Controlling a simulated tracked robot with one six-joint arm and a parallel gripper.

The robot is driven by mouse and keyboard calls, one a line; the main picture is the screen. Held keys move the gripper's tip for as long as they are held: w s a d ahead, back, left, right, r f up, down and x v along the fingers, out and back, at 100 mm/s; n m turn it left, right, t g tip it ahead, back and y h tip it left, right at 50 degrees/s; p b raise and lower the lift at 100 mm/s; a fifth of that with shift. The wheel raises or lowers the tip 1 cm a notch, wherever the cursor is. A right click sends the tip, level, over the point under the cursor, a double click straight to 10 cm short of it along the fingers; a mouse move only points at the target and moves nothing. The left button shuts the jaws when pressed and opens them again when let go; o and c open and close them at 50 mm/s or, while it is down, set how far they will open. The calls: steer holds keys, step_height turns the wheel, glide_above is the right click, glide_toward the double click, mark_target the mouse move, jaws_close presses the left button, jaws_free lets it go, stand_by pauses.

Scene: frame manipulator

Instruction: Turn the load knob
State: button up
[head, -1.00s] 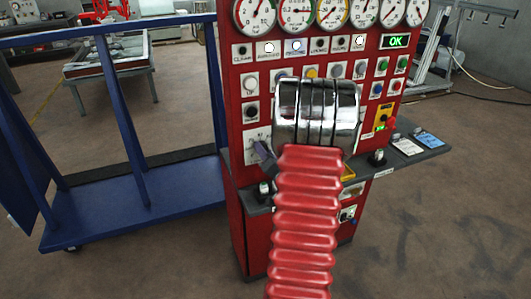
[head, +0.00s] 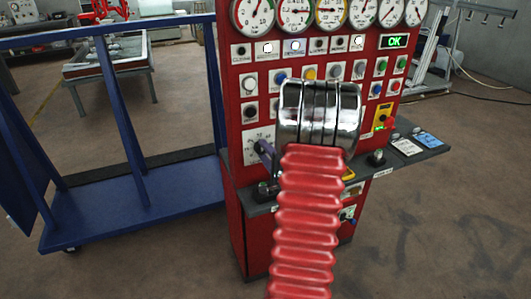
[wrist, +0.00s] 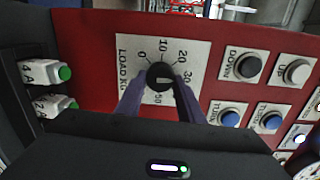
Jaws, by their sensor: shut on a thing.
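The load knob (wrist: 159,74) is a round black knob in the wrist view, on a white label plate (wrist: 126,52) marked LOAD KG with numbers from 0 to 50 around it. A pale mark shows on the knob's lower part. My gripper (wrist: 161,88) has its two dark purple fingers on either side of the knob and is shut on it. In the head view the label plate (head: 253,136) shows on the left of the red panel, with my gripper (head: 265,151) in front of it. The knob itself is hidden there.
The red panel (head: 234,100) has gauges above, several buttons, and a green OK display (head: 395,41). Close to the knob are a DOWN button (wrist: 248,67), an UP button (wrist: 295,71) and blue buttons (wrist: 229,118). A grey shelf (head: 428,152) juts out below. A blue frame cart (head: 120,215) stands left.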

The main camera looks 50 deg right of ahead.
steer(key=shift+s+d+f+m, duration=0.1)
steer(key=shift+s+d+m, duration=0.1)
steer(key=shift+m, duration=0.2)
steer(key=o, duration=1.1)
steer(key=shift+w+a, duration=0.1)
steer(key=shift+c, duration=0.2)
steer(key=v, duration=1.3)
steer(key=shift+s, duration=0.4)
steer(key=shift+a, duration=0.15)
